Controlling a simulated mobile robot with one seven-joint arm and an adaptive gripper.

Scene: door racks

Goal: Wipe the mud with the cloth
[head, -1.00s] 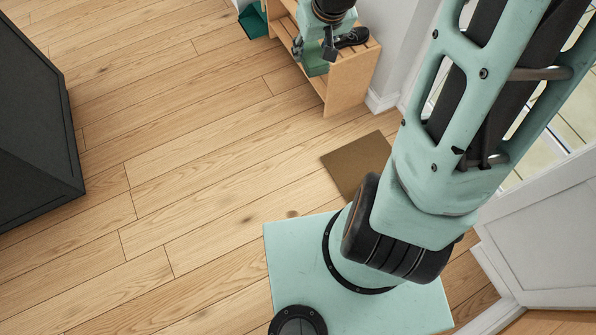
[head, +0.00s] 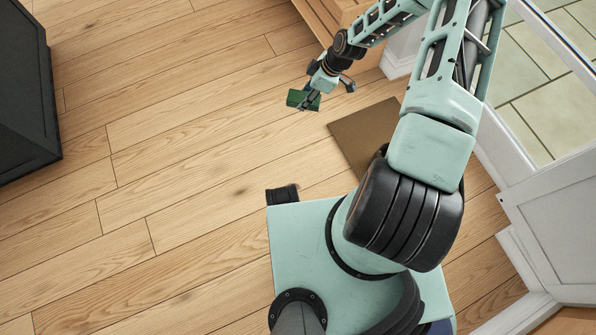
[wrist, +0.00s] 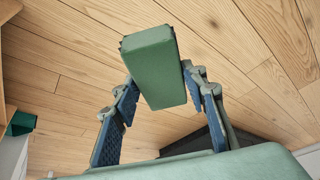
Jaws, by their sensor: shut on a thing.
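The cloth (head: 295,98) is a green, block-shaped piece in the head view. It also shows in the wrist view (wrist: 155,72), between the two blue-padded fingers. My gripper (head: 310,99) is shut on it and holds it over the wooden floor, left of the brown mat; its exact height is hard to judge. Mud is not clearly identifiable. A faint dark smudge (head: 240,190) on the planks could be mud or wood grain.
A wooden rack (head: 325,20) stands at the top. The brown mat (head: 365,130) lies beside my base, near the doorway. A dark cabinet (head: 25,100) is at the left. A small black object (head: 282,194) shows at my base's edge. The middle floor is clear.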

